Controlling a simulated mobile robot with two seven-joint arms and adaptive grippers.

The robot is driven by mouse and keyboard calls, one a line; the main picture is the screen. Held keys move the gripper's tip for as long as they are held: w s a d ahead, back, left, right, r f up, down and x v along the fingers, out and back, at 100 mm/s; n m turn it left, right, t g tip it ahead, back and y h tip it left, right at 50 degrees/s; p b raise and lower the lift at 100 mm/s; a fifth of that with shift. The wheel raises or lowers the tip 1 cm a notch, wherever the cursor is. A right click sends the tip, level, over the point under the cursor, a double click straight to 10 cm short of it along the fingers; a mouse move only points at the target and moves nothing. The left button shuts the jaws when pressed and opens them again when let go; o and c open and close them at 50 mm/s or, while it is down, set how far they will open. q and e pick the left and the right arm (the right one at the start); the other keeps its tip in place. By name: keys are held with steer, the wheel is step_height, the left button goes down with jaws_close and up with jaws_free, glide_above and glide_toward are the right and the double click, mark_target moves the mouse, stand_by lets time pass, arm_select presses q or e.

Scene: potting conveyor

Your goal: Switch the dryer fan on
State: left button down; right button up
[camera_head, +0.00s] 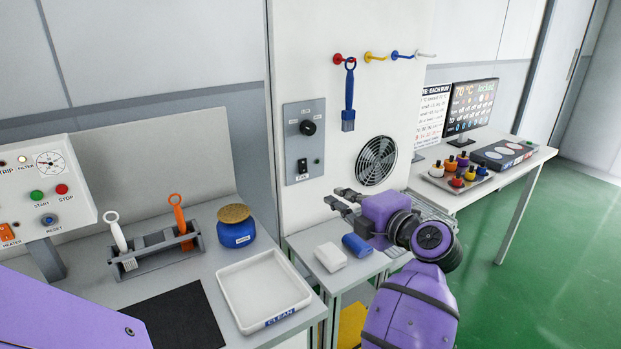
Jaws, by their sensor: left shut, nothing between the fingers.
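The dryer fan (376,160) is a round black grille on the white wall panel. The label and the switch's position are too small to tell.
A control box (40,188) with start and stop buttons stands at left. The bench holds a tool rack (155,252), blue jar (236,235) and white tray (245,310). A white block (330,257) and blue roll (356,245) lie below my gripper. A blue brush (349,100) hangs above.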

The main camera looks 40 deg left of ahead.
arm_select(q)
steer(key=p, duration=0.1)
glide_toward(302, 173)
steer(key=x, duration=0.6)
steer(key=shift+w+f, duration=0.1)
steer(key=shift+w, duration=0.2)
steer(key=shift+w+a+f, duration=0.1)
steer(key=shift+w+a, duration=0.05)
steer(key=shift+a, duration=0.15)
